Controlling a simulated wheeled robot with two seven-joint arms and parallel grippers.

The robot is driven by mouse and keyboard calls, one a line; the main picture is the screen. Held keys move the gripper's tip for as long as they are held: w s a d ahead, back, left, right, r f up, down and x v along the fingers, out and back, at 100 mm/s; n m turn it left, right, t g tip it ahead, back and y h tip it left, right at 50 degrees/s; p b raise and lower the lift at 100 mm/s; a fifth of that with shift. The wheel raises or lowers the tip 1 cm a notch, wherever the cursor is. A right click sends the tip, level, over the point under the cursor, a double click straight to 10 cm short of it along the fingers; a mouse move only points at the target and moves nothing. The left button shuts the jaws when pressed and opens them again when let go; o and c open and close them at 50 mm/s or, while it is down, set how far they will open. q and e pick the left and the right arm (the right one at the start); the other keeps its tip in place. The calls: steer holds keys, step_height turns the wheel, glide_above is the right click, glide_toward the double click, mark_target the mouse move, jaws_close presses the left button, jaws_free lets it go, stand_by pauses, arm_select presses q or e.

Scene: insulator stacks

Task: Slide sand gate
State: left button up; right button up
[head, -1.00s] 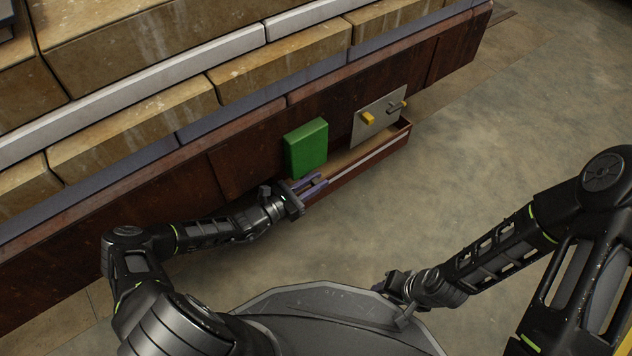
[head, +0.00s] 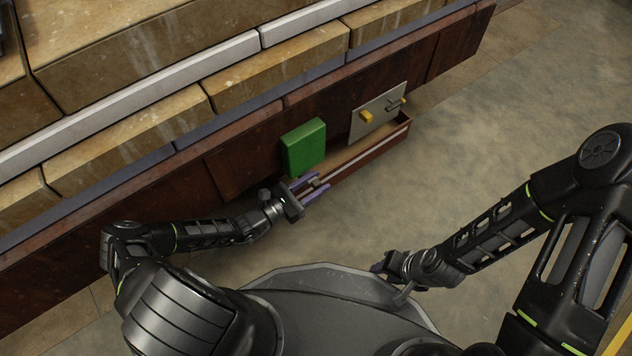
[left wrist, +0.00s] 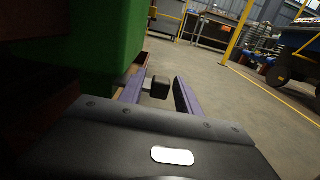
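A small dark knob (left wrist: 160,88) sits between the two spread purple fingers of my left gripper (left wrist: 158,95) in the left wrist view, with gaps to both fingers. A short stem seems to run from it toward the green side. In the head view the knob (head: 315,182) is small, between the fingertips of my left gripper (head: 309,188), just below the green box (head: 303,147). I cannot tell which part is the sand gate. My right gripper (head: 382,264) hangs over the floor; its fingers are too small to read.
A brown trough (head: 372,154) runs along the dark red side wall (head: 237,165). A grey plate (head: 378,115) with a yellow knob (head: 366,117) and a grey handle (head: 396,104) stands beyond the green box. The floor (head: 480,150) to the right is clear.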

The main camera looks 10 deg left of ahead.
mark_target(313, 185)
arm_select(q)
steer(key=shift+o, duration=0.2)
steer(key=shift+s+a, duration=0.2)
steer(key=shift+a, duration=0.05)
steer(key=p+v, duration=0.2)
steer(key=v, duration=0.4)
steer(key=shift+s+r, duration=0.1)
steer(key=shift+s+a, duration=0.3)
steer(key=shift+s, duration=0.1)
steer(key=shift+d, duration=0.1)
